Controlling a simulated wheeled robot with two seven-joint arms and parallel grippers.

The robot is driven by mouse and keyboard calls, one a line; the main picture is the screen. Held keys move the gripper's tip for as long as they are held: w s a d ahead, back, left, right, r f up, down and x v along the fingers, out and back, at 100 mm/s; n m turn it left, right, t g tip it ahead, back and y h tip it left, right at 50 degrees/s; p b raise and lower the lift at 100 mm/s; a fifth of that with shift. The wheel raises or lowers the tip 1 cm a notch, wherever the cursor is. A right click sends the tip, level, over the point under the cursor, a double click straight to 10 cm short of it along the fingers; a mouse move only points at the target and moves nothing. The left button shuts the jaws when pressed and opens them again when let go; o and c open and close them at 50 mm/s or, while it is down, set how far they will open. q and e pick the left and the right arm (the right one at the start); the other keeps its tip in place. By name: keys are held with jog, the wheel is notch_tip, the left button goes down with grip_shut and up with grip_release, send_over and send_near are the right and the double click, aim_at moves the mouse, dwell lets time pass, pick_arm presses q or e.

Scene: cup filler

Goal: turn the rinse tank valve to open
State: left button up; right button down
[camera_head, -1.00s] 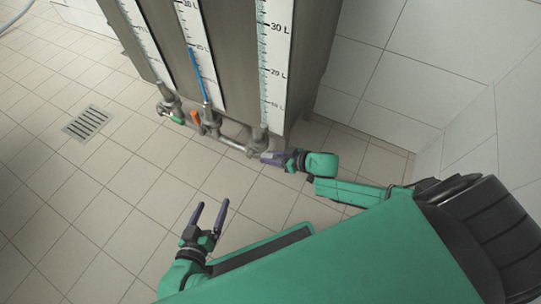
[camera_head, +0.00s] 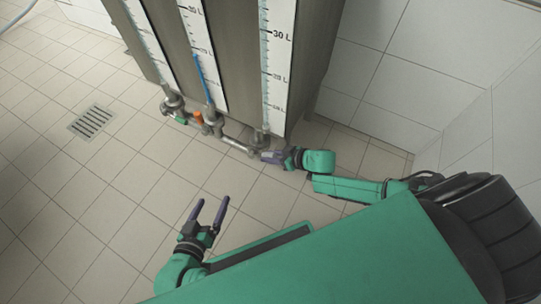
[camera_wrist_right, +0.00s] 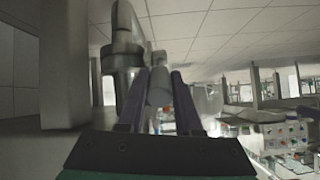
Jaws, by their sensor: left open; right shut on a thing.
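A grey steel tank block (camera_head: 240,60) stands at the top with three level scales. Pipes and valves run along its bottom edge: a green handle (camera_head: 181,121), an orange handle (camera_head: 197,117) and a grey outlet fitting (camera_head: 262,138) below the right scale. No label shows which is the rinse tank. My right gripper (camera_head: 268,156) is at that right fitting, shut on it. In the right wrist view its two dark fingers flank a grey cylindrical valve part (camera_wrist_right: 159,88); the handle itself is not clear. My left gripper (camera_head: 208,211) is open and empty above the floor.
A grey horizontal pipe (camera_head: 235,143) links the outlets. A floor drain (camera_head: 91,121) lies at the left. The white tiled wall (camera_head: 395,95) is close behind and right of my right arm. The tiled floor at left is clear.

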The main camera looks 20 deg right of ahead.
jog(key=shift+d, duration=0.1)
jog(key=c, duration=0.6)
grip_release()
